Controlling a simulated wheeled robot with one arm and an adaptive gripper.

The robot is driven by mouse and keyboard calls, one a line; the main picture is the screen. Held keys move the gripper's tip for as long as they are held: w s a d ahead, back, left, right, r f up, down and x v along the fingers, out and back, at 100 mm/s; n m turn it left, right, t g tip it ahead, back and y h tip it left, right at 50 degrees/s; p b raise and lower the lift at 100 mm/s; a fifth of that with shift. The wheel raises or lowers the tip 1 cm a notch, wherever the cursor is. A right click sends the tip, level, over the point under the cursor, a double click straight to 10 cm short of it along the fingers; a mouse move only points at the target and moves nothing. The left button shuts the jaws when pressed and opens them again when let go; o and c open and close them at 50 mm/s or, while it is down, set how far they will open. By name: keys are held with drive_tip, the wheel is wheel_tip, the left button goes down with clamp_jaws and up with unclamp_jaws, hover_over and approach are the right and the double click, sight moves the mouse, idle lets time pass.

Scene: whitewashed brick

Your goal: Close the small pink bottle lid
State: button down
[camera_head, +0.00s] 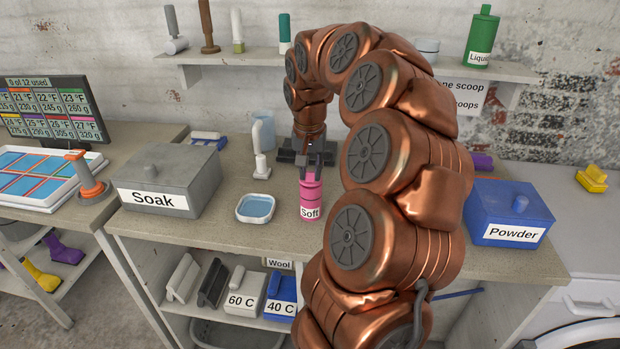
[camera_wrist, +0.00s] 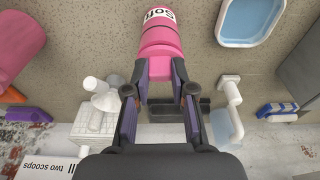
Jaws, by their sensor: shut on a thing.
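The small pink bottle (camera_head: 311,205), labelled "Soft", stands upright on the worktop near its front edge. It also shows at the top of the wrist view (camera_wrist: 161,38). My gripper (camera_head: 309,160) is above it, pointing down. In the wrist view, my gripper's fingers (camera_wrist: 160,74) are on both sides of the narrow pink lid (camera_wrist: 160,68) and shut on it. The lid meets the bottle's top; I cannot tell whether it is fully seated. The fingers partly cover the lid in the head view.
A blue-water dish (camera_head: 256,208) and a white tap-like piece (camera_head: 260,160) stand left of the bottle. The grey "Soak" box (camera_head: 170,185) is farther left. The blue "Powder" box (camera_head: 508,208) is at right, beyond my arm. A shelf (camera_head: 230,57) runs along the wall behind.

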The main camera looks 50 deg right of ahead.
drive_tip(key=shift+s+a+f+t+h+b, duration=0.2)
drive_tip(key=shift+f+t+h+b, duration=0.25)
drive_tip(key=shift+b, duration=1.6)
drive_tip(key=shift+r, duration=0.15)
drive_tip(key=c, duration=1)
unclamp_jaws()
drive_tip(key=shift+o, duration=0.2)
drive_tip(key=v, duration=1.2)
drive_tip(key=shift+a, duration=0.1)
drive_tip(key=s+a+f+n+g+y+p, duration=0.1)
drive_tip(key=s+a+f+n+p, duration=0.15)
drive_tip(key=a, duration=0.65)
drive_tip(key=s+a+f+n+p, duration=0.1)
drive_tip(key=s+a+f+n, duration=0.25)
drive_tip(key=a, duration=0.55)
drive_tip(key=s+a+f+n+g+p, duration=0.1)
drive_tip(key=s+a+f+n, duration=0.1)
drive_tip(key=s+a+f, duration=0.2)
drive_tip(key=s+a+f+n+g+y+p, duration=0.1)
drive_tip(key=s+a+f, duration=0.4)
drive_tip(key=s, duration=0.5)
drive_tip(key=shift+s+a+f+n+g, duration=0.3)
drive_tip(key=shift+s+a+n+g, duration=0.1)
drive_tip(key=shift+a+n, duration=0.5)
